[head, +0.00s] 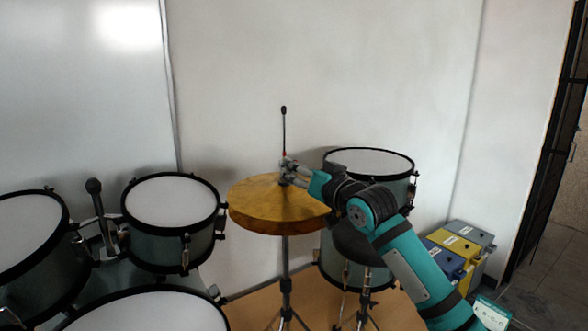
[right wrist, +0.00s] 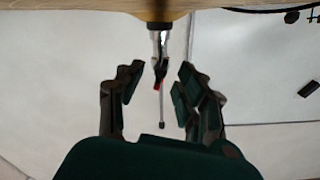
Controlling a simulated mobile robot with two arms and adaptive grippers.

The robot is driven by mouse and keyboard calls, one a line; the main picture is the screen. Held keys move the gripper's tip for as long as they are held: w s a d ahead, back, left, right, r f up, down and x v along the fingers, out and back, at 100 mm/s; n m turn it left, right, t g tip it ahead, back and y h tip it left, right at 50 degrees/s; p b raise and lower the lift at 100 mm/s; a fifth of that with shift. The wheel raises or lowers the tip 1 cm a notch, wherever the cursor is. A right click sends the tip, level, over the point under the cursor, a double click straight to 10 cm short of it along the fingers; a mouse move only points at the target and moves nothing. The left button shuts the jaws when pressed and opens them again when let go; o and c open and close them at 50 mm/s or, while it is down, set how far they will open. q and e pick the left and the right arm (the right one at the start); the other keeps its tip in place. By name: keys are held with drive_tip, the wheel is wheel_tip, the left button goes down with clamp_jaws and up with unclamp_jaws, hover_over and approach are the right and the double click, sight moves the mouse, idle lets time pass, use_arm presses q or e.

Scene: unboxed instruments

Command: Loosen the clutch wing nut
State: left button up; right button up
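The hi-hat cymbals (head: 262,208) are brass-coloured and stand on a thin stand in the middle of the head view. A rod with a black tip (head: 284,128) rises from their centre. The clutch (right wrist: 158,45) is a grey metal piece on that rod in the right wrist view, with a small orange-red part (right wrist: 157,85) on it. I cannot clearly make out the wing nut's shape. My right gripper (head: 287,170) is at the clutch, just above the cymbals. In the right wrist view its two fingers (right wrist: 156,92) stand apart on either side of the rod, with gaps. My left gripper is not in view.
Drums stand at the left, including a round tom (head: 172,205). A larger floor tom (head: 368,163) stands behind my right arm. Several labelled boxes (head: 465,240) sit at the right by the wall.

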drive_tip(key=shift+v, duration=2.8)
drive_tip(key=shift+f, duration=0.1)
